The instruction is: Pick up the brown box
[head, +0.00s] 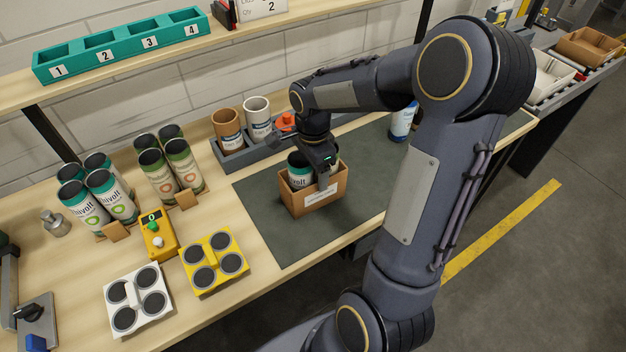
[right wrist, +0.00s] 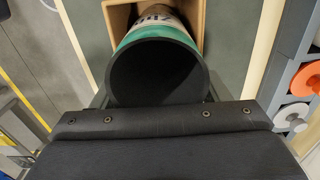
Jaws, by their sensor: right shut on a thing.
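The brown box (head: 313,203) stands open-topped on the dark mat, with a white label on its front. A teal and white can (head: 298,177) with a dark top is inside it. My right gripper (head: 325,180) reaches down into the box from above and is shut on the can. In the right wrist view the can (right wrist: 158,72) fills the space before the gripper, with the box wall (right wrist: 197,18) around its far end. The gripper hides part of the box's inside. My left gripper is not in view.
Groups of cans (head: 110,198) stand left on the table. A yellow four-pad tray (head: 214,262) and a white one (head: 137,299) lie in front. A grey rack (head: 240,156) with two cups is behind the box. A blue-white bottle (head: 403,122) stands right.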

